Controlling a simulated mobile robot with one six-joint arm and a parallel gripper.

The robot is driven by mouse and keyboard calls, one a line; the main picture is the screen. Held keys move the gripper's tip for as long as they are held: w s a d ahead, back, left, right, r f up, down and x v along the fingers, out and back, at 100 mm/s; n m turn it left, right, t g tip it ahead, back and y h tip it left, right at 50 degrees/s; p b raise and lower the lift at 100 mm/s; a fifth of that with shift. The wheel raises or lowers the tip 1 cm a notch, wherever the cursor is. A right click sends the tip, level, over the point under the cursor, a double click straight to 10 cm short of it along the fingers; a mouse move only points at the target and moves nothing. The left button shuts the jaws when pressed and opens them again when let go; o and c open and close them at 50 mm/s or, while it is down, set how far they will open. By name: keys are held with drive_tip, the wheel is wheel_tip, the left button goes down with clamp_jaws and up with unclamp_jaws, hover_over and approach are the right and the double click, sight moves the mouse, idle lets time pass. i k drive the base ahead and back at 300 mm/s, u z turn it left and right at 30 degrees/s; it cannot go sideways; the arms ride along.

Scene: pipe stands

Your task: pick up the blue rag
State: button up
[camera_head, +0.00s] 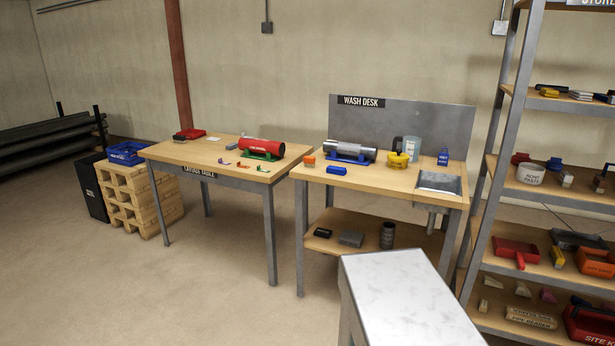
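A small flat blue piece (337,170) lies near the front left of the wash desk (400,184); it may be the blue rag, but it is too small to be sure. It lies right of an orange block (310,161) and in front of a grey pipe (349,137) on a blue stand. My gripper is not in view.
A pale-topped block (400,295) stands in the foreground before the wash desk. A loaded shelf rack (505,150) stands at the right. A blue crate (126,152) sits on stacked wood at the left. The floor (220,290) at front left is clear.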

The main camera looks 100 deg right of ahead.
sight(331, 169)
drive_tip(key=z, duration=0.35)
drive_tip(key=k, duration=0.15)
drive_tip(key=u, duration=1.35)
drive_tip(key=k, duration=2.6)
drive_tip(key=z, duration=0.55)
